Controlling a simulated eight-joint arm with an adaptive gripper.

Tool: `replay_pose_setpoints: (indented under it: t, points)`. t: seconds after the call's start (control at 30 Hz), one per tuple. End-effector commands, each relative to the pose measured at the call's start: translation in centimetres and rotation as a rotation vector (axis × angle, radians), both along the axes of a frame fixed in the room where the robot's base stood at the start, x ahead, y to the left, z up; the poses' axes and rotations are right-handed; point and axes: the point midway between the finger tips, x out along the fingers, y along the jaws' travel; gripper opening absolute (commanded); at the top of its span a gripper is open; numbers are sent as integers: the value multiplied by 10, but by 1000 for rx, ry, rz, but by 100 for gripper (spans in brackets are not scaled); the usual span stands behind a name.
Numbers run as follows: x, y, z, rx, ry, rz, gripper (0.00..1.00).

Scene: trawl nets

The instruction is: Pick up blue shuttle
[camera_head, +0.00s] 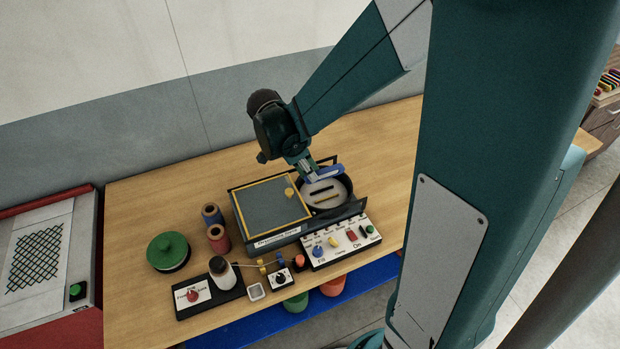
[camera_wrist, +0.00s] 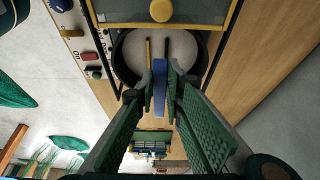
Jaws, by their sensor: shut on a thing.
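The blue shuttle (camera_head: 327,173) is a slim blue piece at the tip of my gripper (camera_head: 310,171), above the round dark-rimmed bowl (camera_head: 349,191). In the wrist view the shuttle (camera_wrist: 159,88) stands between the two green-padded fingers of my gripper (camera_wrist: 160,90), which are shut on it. The bowl (camera_wrist: 120,62) lies behind it in that view. Part of the shuttle is hidden by the fingers.
A yellow-edged grey lid panel (camera_head: 268,210) is left of the bowl. A white control board (camera_head: 340,241) with coloured knobs lies in front. Spools (camera_head: 217,238), a green lidded pot (camera_head: 168,250) and a white bottle (camera_head: 222,271) stand left. The right tabletop is clear.

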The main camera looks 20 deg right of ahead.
Motion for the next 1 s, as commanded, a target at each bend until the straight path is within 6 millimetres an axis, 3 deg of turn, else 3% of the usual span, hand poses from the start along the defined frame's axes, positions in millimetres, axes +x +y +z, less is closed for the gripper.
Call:
replay_pose_setpoints:
  t: [0.23,1.0]
  points:
    - [0,0,11,0,0,0,1]
    - [2,-3,11,0,0,-1,1]
